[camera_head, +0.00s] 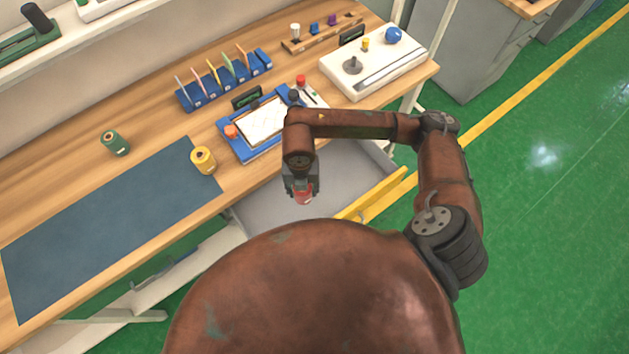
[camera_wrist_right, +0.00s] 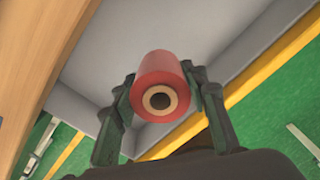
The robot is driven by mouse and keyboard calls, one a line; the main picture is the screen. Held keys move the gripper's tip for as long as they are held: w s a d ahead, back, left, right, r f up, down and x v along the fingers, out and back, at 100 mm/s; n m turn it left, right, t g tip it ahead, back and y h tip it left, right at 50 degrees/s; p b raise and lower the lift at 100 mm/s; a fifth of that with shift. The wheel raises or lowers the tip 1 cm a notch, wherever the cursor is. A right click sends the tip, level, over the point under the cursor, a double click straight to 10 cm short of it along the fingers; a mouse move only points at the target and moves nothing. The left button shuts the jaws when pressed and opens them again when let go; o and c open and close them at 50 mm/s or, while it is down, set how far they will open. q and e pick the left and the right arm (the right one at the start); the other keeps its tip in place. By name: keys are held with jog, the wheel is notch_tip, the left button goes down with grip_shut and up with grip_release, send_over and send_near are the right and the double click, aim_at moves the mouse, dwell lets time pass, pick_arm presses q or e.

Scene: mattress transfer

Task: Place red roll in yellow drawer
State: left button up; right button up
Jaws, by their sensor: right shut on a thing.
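The red roll (camera_head: 303,196) is held in my right gripper (camera_head: 301,188), which is shut on it above the open drawer. The right wrist view shows the red roll (camera_wrist_right: 163,82) between both fingers of the right gripper (camera_wrist_right: 163,100), its hollow end facing the camera. The open drawer has a grey inside (camera_head: 270,203) and a yellow front (camera_head: 376,196); the grey inside (camera_wrist_right: 120,42) and yellow edge (camera_wrist_right: 268,68) also show in the wrist view. No items show in the visible part of the drawer. My left gripper is not in view.
On the wooden table (camera_head: 60,165) lie a blue-grey mat (camera_head: 105,225), a green roll (camera_head: 115,143) and a yellow roll (camera_head: 203,160). A blue tray (camera_head: 240,148) and a white board (camera_head: 375,70) stand near the right side. My body hides part of the drawer's near side.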

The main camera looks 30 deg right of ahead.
jog(key=w+d+f, duration=0.1)
jog(key=d+f, duration=0.1)
jog(key=w+d+f, duration=0.1)
jog(key=d+f, duration=0.2)
jog(key=w+d+f, duration=0.2)
jog(key=shift+d+f+b, duration=0.15)
jog(key=shift+d+b, duration=0.15)
jog(key=shift+d, duration=0.1)
jog(key=shift+w+d+f, duration=0.1)
jog(key=shift+d+f, duration=0.1)
jog(key=shift+f, duration=1.6)
jog(key=o, duration=0.9)
jog(key=shift+f, duration=0.2)
jog(key=o, duration=0.5)
jog(key=shift+r, duration=0.1)
notch_tip(320, 180, up, 12)
jog(key=shift+r+p, duration=0.15)
jog(key=shift+p, duration=0.15)
